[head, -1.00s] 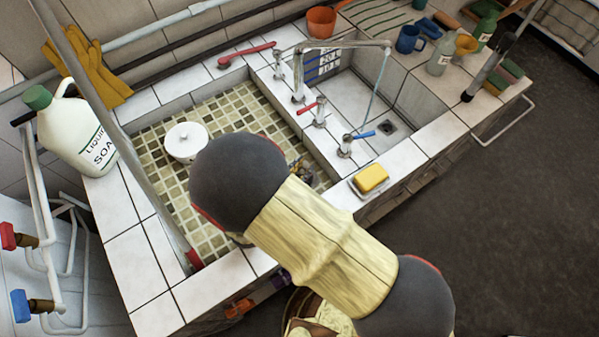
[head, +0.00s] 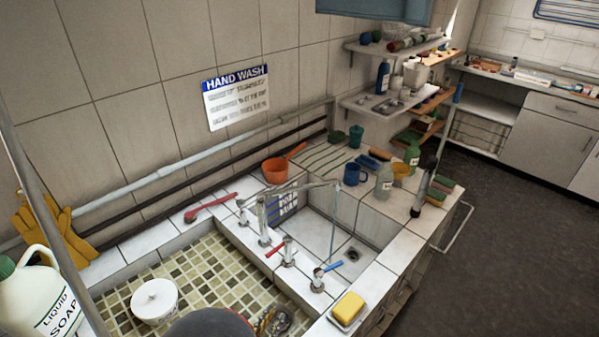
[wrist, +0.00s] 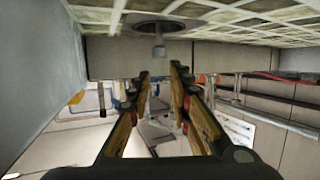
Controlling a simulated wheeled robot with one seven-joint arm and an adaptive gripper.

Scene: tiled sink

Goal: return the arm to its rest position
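My gripper (wrist: 160,82) shows in the wrist view as two wood-coloured fingers with dark tips and red marks. The fingertips stand apart and I see nothing held between them.
Bottles and cups crowd the right counter. Dark floor (head: 500,250) at right is clear.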

